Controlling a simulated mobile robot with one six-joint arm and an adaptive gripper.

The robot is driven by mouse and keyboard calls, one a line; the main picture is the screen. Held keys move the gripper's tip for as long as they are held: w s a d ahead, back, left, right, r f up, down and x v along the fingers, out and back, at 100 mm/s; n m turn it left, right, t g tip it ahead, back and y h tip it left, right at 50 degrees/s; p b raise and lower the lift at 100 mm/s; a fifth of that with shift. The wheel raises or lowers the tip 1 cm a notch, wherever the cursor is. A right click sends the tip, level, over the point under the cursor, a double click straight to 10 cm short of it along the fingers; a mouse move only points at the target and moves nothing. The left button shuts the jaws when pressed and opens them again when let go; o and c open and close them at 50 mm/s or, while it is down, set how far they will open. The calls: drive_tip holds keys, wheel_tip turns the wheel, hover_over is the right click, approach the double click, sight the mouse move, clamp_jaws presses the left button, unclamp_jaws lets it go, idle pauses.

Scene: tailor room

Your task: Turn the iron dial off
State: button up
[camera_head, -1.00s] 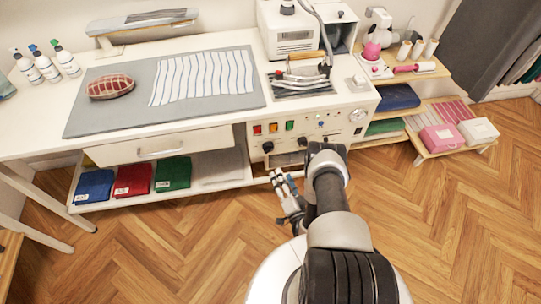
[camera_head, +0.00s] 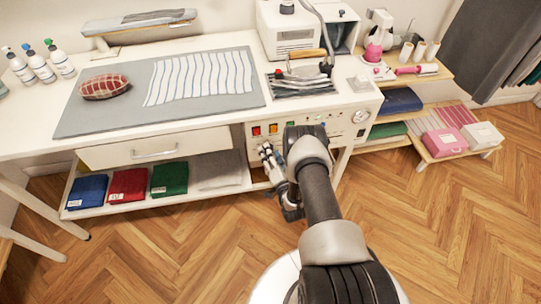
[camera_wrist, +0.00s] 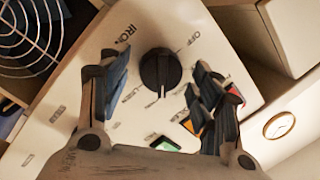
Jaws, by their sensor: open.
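The iron dial (camera_wrist: 160,72) is a round black knob on a white control panel (camera_head: 338,126). In the wrist view it sits beside the label IRON, with OFF printed at its upper right; the view is rotated. My gripper (camera_wrist: 155,85) is open, with one finger on each side of the dial. I cannot tell whether the fingers touch it. In the head view my gripper (camera_head: 266,158) is in front of the panel's lower left, and my arm hides the dial and part of the panel.
Coloured buttons, including a green one (camera_wrist: 165,145), lie close to the fingers. An iron (camera_head: 305,68) rests on the worktop above the panel. A drawer (camera_head: 155,148) and a shelf with folded cloths (camera_head: 127,185) are to the left. The floor in front is clear.

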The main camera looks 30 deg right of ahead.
drive_tip(key=shift+c, duration=0.5)
drive_tip(key=c, duration=1)
drive_tip(key=shift+o, duration=0.2)
drive_tip(key=shift+n, duration=0.3)
drive_tip(key=shift+a+r+n+g+h+p, duration=0.15)
drive_tip(key=shift+n+g+h, duration=0.3)
drive_tip(key=shift+n, duration=3.5)
drive_tip(key=shift+a+f+n+g+h+p, duration=0.1)
drive_tip(key=shift+a+n+g+h+p, duration=0.35)
drive_tip(key=shift+n, duration=3.55)
drive_tip(key=shift+d+r+n+g+h+p, duration=0.15)
drive_tip(key=shift+n+h, duration=0.55)
drive_tip(key=shift+n, duration=3.25)
drive_tip(key=shift+f, duration=0.1)
